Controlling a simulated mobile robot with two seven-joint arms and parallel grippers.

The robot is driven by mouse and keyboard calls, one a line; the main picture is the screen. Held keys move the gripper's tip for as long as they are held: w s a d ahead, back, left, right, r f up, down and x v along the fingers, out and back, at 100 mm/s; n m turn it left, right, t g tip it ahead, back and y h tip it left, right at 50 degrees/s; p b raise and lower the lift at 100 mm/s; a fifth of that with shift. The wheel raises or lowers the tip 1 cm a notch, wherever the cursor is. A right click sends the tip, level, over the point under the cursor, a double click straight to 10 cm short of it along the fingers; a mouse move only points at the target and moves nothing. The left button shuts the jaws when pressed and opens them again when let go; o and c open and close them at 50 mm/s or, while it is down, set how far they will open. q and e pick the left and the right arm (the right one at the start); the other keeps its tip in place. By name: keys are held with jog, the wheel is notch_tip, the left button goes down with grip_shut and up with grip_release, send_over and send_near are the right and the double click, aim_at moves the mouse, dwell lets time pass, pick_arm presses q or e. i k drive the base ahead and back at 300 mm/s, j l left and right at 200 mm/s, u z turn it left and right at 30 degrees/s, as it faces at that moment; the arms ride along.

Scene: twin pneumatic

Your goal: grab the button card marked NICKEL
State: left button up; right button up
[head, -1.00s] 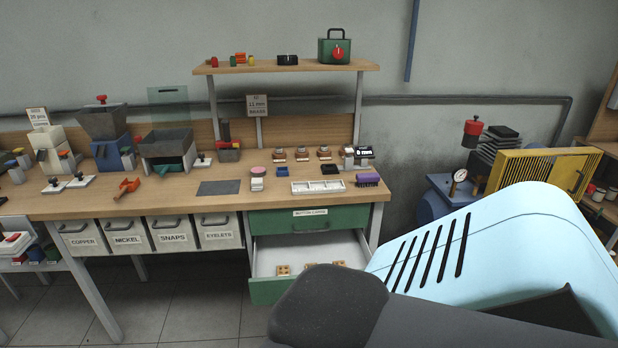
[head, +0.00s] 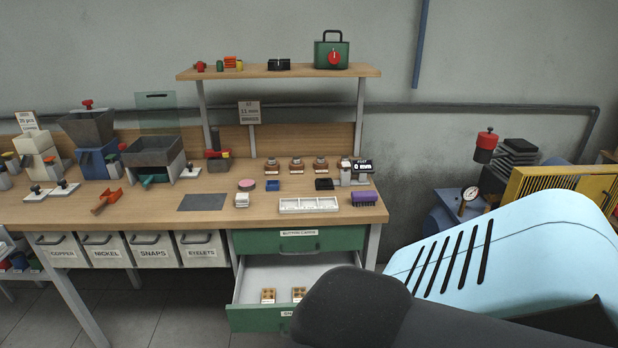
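Two small tan button cards with dots, a left one (head: 268,296) and a right one (head: 298,294), lie in the open lower drawer (head: 285,273) under the workbench. Their markings are too small to read, so I cannot tell which, if either, is marked NICKEL. My dark arm link covers the right part of the drawer and may hide more cards. A closed green drawer (head: 335,238) above carries a label that seems to read BUTTON CARDS. A white bin labelled NICKEL (head: 105,254) hangs under the bench to the left. Neither of my grippers is in view.
The wooden workbench (head: 140,212) holds a dark mat (head: 203,202), a white tray (head: 308,204), a purple brush (head: 364,197) and several stamps. A shelf (head: 275,72) stands above. A yellow grille (head: 545,190) and pump (head: 470,200) stand at right. Floor shows at lower left.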

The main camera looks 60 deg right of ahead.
aim_at(299, 292)
jog(key=k+l, duration=0.1)
jog(key=l, duration=2.15)
jog(key=k+l, duration=0.15)
jog(key=l, duration=0.95)
jog(key=k+l, duration=0.1)
jog(key=l, duration=1)
jog(key=j, duration=0.15)
jog(key=i, duration=0.45)
